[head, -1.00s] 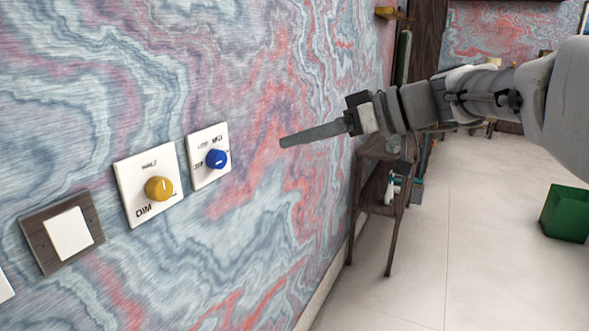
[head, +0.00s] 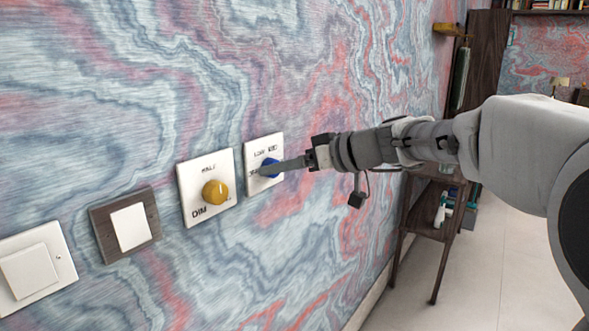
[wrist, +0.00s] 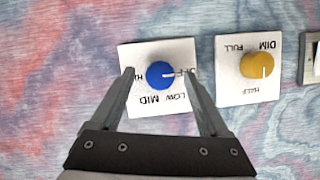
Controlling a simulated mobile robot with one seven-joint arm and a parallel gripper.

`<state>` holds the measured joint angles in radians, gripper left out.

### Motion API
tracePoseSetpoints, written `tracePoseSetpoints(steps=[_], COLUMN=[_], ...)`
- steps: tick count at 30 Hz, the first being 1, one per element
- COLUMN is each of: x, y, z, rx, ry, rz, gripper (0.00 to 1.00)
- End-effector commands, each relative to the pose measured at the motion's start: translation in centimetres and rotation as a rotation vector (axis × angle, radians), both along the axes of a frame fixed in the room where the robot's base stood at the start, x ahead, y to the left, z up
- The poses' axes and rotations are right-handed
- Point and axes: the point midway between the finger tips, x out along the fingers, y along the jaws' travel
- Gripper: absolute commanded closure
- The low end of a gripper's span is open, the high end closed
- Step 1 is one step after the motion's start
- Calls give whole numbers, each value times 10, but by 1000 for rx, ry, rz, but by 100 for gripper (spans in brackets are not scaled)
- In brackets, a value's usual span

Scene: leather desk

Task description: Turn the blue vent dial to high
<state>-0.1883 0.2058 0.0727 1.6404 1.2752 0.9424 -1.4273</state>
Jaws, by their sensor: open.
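The blue dial (head: 268,162) sits on a white square plate (head: 250,185) on the wall, partly hidden by my finger in the head view. In the wrist view the blue dial (wrist: 160,75) shows whole, upside down, with its white mark pointing right to the label that seems to read OFF. LOW and MID lie below it, and a partly covered label starting with H is at left. My gripper (wrist: 160,73) is open, with one finger on each side of the dial and a gap to it on both sides. Whether the fingertips reach its depth is unclear.
A yellow dial (head: 215,192) on its own plate is left of the blue one, also in the wrist view (wrist: 257,64). Further left are a wood-framed switch (head: 129,226) and a white switch (head: 30,270). A dark shelf stand (head: 432,230) stands against the wall beyond.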

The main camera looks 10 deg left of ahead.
Motion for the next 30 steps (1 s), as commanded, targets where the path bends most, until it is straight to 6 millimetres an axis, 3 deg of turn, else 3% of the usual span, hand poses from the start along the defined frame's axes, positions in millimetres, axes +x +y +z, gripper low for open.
tracePoseSetpoints(steps=[11,14,24,30], x=[2,2,2,2], y=[7,7,7,7], z=[-3,-3,-3,-3], rx=[-1,-1,-1,1], ry=[1,0,0,4], rz=[1,0,0,1], gripper=[21,35,97,100])
